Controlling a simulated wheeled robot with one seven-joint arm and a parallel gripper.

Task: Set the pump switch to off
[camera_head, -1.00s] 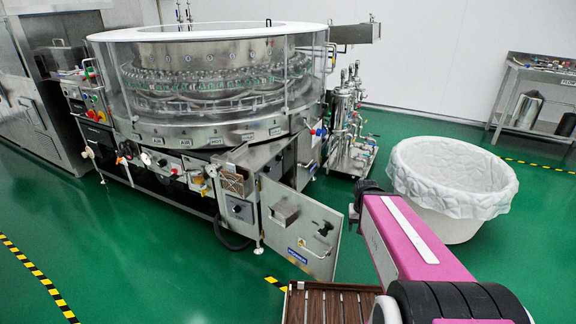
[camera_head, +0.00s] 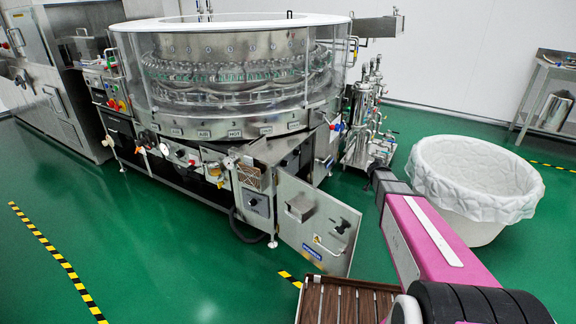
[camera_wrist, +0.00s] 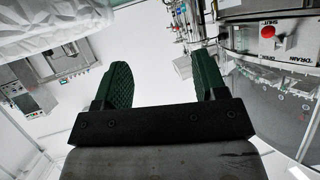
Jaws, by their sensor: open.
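The rotary washer (camera_head: 230,105) stands in the middle of the head view, a round glass-walled steel machine. Its front panel carries several knobs, gauges and valves (camera_head: 180,152). A control panel with coloured buttons (camera_head: 112,104) is at its left, and a small box with a dark knob (camera_head: 257,203) is low at the front. I cannot tell which control is the pump switch; no pump label is readable. My gripper (camera_wrist: 160,82) is open and empty, its two green pads apart in the wrist view, touching nothing. In the head view its dark end is right of the open door, with jaws unclear.
An open cabinet door (camera_head: 315,225) juts out at the washer's front. A white lined bin (camera_head: 478,182) stands to the right, and steel pump equipment (camera_head: 367,125) behind. The green floor (camera_head: 150,250) at front left is clear. In the wrist view, a red button (camera_wrist: 267,32) shows upside down.

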